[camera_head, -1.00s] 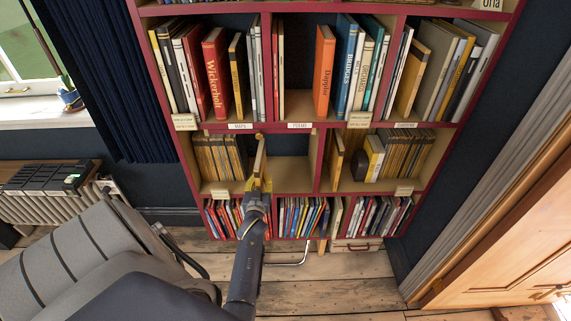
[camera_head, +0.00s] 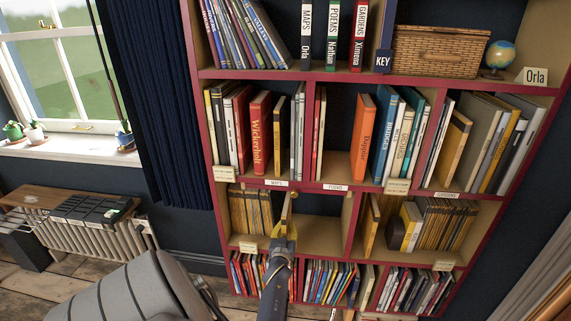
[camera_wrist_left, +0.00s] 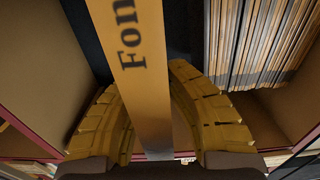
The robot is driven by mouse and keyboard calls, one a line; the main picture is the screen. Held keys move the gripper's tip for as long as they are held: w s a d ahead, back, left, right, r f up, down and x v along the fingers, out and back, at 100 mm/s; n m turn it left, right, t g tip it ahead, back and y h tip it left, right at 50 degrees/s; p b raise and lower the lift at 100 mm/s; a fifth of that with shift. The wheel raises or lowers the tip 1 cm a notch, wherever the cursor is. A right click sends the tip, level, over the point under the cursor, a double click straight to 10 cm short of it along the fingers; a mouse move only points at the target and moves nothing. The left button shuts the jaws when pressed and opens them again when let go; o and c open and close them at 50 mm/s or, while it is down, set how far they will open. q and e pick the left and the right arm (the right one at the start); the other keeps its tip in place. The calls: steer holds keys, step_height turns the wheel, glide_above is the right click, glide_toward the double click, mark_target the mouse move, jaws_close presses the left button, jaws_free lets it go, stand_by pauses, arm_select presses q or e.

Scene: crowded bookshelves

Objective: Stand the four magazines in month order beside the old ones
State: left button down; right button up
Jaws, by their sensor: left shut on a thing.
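My left gripper (camera_head: 284,232) is shut on a thin ochre-spined volume (camera_head: 288,207), upright in the left cubby of the third shelf. In the left wrist view the fingers (camera_wrist_left: 160,120) close around its spine (camera_wrist_left: 138,60), where the letters "Fon" show; the rest of the word is out of view. A row of tan-spined magazines (camera_head: 250,212) stands just left of the held volume, with a gap between; it also shows in the left wrist view (camera_wrist_left: 255,45). Another tan row (camera_head: 447,222) stands in the right cubby. Month lettering is too small to read.
The cubby has free room (camera_head: 320,230) right of the held volume. A vertical divider (camera_head: 353,228) bounds it. A wicker basket (camera_head: 440,50) and small globe (camera_head: 499,58) sit on top. A grey chair (camera_head: 145,290) stands at lower left.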

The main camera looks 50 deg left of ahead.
arm_select(q)
steer(key=f+x, duration=0.2)
steer(key=x, duration=0.8)
stand_by(0.4)
steer(key=shift+f, duration=0.4)
stand_by(0.5)
steer(key=c, duration=1.4)
jaws_free()
steer(key=shift+f, duration=0.1)
steer(key=shift+s+d, duration=0.4)
steer(key=shift+v, duration=3.95)
steer(key=shift+s, duration=0.1)
